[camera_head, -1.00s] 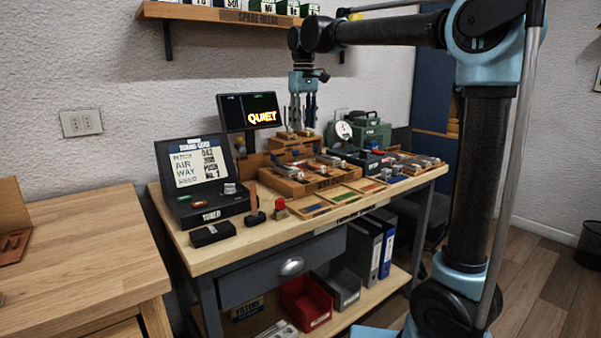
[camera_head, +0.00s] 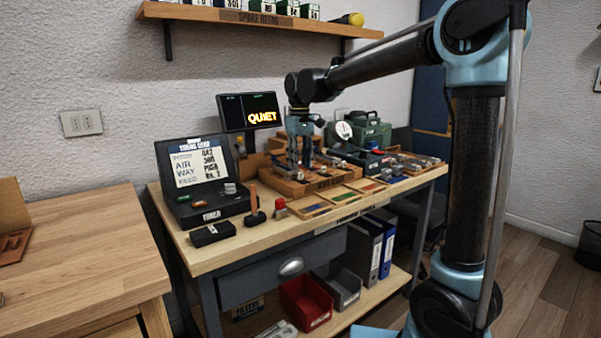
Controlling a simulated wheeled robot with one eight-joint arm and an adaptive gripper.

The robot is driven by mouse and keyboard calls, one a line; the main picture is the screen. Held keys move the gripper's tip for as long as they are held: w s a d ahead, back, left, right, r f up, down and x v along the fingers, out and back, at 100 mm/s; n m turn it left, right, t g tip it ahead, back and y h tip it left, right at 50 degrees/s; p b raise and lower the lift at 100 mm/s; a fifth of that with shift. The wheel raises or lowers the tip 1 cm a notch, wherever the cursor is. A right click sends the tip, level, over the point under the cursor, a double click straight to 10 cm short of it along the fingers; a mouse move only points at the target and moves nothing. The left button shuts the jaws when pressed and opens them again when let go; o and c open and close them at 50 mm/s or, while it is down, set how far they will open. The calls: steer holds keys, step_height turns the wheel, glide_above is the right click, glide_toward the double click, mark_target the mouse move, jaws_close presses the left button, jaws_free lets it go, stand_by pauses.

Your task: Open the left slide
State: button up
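My gripper (camera_head: 300,164) points straight down over the wooden tray on the bench. Its two fingers look apart, with nothing visible between them. The fingertips are at or just above the metal and wooden parts at the tray's back left; I cannot tell whether they touch. The wooden tray (camera_head: 291,193) holds several small blocks and metal parts. The left slide is too small to make out for certain, and my gripper partly hides that area.
A tuner case (camera_head: 208,213) with an open lid and a "QUIET" monitor (camera_head: 249,112) stand left of the tray. A green machine (camera_head: 370,131) is behind right. Shallow colored trays (camera_head: 338,196) line the front. A shelf (camera_head: 255,18) hangs above.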

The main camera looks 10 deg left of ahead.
mark_target(297, 179)
steer(key=shift+f, duration=1.9)
jaws_close()
